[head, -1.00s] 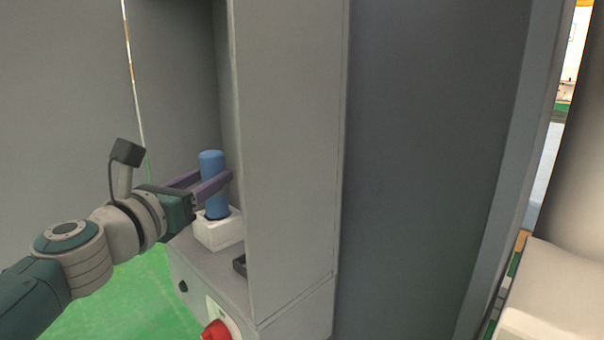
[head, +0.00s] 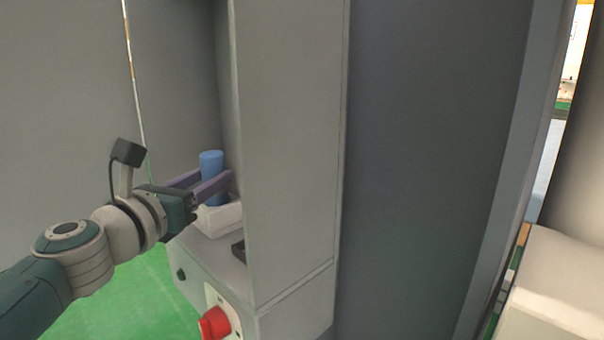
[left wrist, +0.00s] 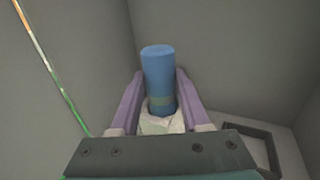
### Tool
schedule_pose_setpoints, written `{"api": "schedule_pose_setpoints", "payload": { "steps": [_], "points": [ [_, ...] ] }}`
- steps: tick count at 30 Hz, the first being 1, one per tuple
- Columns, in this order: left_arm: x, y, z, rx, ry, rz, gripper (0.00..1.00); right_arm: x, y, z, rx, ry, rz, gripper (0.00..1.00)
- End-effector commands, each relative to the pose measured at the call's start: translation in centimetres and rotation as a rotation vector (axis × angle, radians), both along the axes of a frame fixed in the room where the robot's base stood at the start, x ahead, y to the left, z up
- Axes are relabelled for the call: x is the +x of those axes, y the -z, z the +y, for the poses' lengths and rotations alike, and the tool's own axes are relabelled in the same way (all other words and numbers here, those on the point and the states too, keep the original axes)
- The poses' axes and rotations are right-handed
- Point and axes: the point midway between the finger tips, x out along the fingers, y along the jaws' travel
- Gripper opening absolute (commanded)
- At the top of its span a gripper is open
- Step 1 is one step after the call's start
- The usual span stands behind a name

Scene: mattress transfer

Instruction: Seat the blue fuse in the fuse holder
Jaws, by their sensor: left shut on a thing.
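The blue fuse (head: 211,163) is an upright cylinder, also in the left wrist view (left wrist: 158,75). My left gripper (head: 214,175) is shut on it, with one purple finger on each side. The white fuse holder (head: 222,218) stands on the cabinet ledge directly below; it also shows in the left wrist view (left wrist: 160,123). The fuse's lower end meets the holder's top in the picture, and the near finger and holder rim hide its bottom. I cannot tell how deep it sits. My right gripper is in neither view.
A tall grey cabinet panel (head: 290,150) stands close to the right of the fuse. A black frame-like part (head: 238,250) lies on the ledge beside the holder. A red knob (head: 214,322) is on the cabinet front below. Green floor (head: 130,300) shows at lower left.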

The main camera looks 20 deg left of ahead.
Motion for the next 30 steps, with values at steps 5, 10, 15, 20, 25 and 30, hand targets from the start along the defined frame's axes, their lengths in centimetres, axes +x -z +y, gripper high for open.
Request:
{"api": "schedule_pose_setpoints", "payload": {
  "steps": [5, 10, 15, 20, 25, 30],
  "points": [
    [0.02, 0.54, 0.0, 0.0, 0.0, -0.001, 0.0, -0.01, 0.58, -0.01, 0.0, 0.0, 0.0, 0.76],
    [0.02, 0.95, 0.0, 0.0, 0.0, -0.001, 0.0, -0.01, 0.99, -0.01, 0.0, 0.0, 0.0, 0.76],
    [0.01, 0.8, 0.0, 0.0, 0.0, -0.001, 0.64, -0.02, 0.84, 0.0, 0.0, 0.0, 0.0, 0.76],
    [0.01, 0.81, 0.0, 0.0, 0.0, -0.001, 0.81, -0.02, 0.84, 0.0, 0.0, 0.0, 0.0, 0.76],
    [0.0, 0.83, 0.0, 0.0, 0.0, 0.0, 0.81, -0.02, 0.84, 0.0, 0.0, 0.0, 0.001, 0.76],
    [-0.62, 0.86, -0.05, 0.0, 0.0, 0.001, 0.81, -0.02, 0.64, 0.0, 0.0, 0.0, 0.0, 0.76]
  ]
}}
